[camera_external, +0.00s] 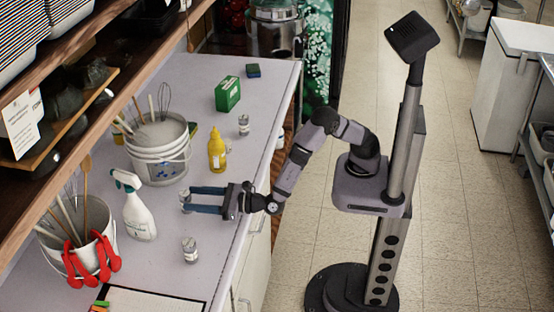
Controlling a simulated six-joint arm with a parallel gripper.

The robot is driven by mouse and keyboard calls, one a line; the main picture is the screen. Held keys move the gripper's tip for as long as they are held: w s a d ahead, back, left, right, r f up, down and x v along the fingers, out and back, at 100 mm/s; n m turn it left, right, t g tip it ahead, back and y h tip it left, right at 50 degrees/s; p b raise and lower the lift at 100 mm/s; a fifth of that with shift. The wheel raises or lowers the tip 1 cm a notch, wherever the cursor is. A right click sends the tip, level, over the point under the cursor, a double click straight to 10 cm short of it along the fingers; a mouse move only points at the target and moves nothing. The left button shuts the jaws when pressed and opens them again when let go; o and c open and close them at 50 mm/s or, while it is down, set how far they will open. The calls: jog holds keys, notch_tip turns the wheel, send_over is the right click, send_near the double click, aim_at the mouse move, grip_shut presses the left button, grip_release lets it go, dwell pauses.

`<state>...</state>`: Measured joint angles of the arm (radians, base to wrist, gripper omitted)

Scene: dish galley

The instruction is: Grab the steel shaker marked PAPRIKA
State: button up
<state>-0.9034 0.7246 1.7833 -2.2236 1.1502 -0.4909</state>
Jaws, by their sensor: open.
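Three small steel shakers with pale labels stand on the grey counter (265,85). One shaker (185,199) is at the tips of my gripper (193,200). Another shaker (190,249) stands nearer the front, and a third shaker (244,125) stands farther back, beyond the yellow bottle. The label writing is too small to read, so I cannot tell which one is marked PAPRIKA. My gripper reaches left over the counter with its two blue fingers apart. The shaker at the tips appears partly between them; I cannot tell whether they touch it.
A yellow bottle (217,151) stands behind my gripper. A white spray bottle (137,208) is left of the fingertips. A white bucket (158,160) and a bucket with red utensils (68,252) line the left. A green box (228,94) and dark sponge (253,71) are farther back.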

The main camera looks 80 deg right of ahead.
jog(key=shift+w+a+f, duration=0.1)
jog(key=shift+w+f, duration=0.4)
jog(key=shift+w, duration=0.35)
jog(key=shift+w+a+p, duration=0.15)
jog(key=shift+w+p, duration=0.3)
jog(key=shift+w, duration=1)
jog(key=shift+w+a+p, duration=0.1)
jog(key=shift+w+p, duration=0.35)
jog(key=shift+w, duration=0.95)
jog(key=c, duration=1.2)
